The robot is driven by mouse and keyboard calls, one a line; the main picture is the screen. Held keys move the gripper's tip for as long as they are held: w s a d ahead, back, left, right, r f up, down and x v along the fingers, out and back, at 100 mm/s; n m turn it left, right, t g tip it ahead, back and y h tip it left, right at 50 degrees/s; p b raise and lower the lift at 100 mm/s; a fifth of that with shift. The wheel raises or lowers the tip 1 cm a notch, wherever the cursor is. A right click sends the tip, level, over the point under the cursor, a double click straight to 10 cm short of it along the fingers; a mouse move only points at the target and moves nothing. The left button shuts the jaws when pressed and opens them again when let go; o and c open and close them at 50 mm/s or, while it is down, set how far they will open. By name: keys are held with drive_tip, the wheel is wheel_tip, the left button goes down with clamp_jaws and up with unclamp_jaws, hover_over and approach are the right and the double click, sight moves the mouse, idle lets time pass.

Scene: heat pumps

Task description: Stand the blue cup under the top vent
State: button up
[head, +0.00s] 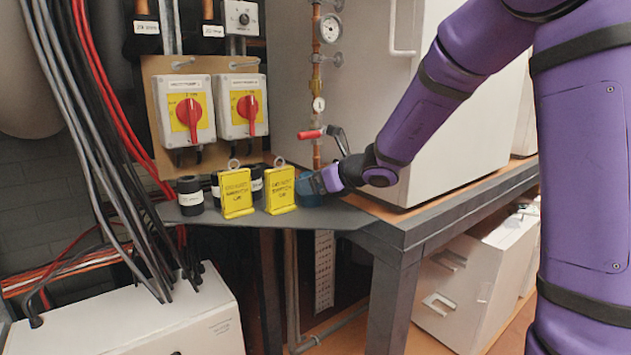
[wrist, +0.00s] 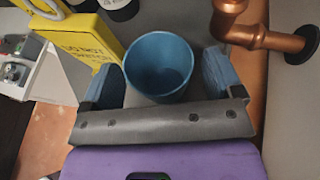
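The blue cup (head: 309,190) stands upright on the grey shelf, beside the yellow tags in the head view. In the wrist view the cup (wrist: 158,62) is seen from above, its mouth open and its inside empty. My gripper (head: 325,183) is low at the cup. In the wrist view its blue fingers (wrist: 162,78) are apart, one on each side of the cup. A narrow gap shows on the right; contact on the left cannot be told. Two slotted fittings, an upper one (head: 450,260) and a lower one (head: 440,304), are on a white unit; whether they are vents is unclear.
Yellow tags (head: 280,189) and black cylinders (head: 190,195) stand left of the cup. A copper pipe (head: 317,100) with a red-handled valve rises behind it; its lower part (wrist: 255,36) is close to my right finger. A large white cabinet (head: 460,130) stands on the shelf to the right.

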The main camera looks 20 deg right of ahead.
drive_tip(key=shift+s+d+r, duration=0.1)
drive_tip(key=shift+r, duration=0.1)
drive_tip(key=v, duration=1.2)
drive_tip(key=s+a+r+n+g, duration=0.1)
drive_tip(key=s+a+n+g, duration=0.15)
drive_tip(key=s+n, duration=0.45)
drive_tip(key=s+a+n+g, duration=0.2)
drive_tip(key=s+a+n, duration=0.1)
drive_tip(key=s+n, duration=0.4)
drive_tip(key=s+d+n+h, duration=0.3)
drive_tip(key=s+n, duration=0.4)
drive_tip(key=s+d+n+g+h, duration=0.1)
drive_tip(key=s+d+n+h, duration=0.1)
drive_tip(key=s+n+h, duration=0.2)
drive_tip(key=s+n, duration=0.3)
drive_tip(key=shift+s+d+f+n+h, duration=0.15)
drive_tip(key=shift+d+f+n+h, duration=0.15)
drive_tip(key=shift+d+f, duration=0.1)
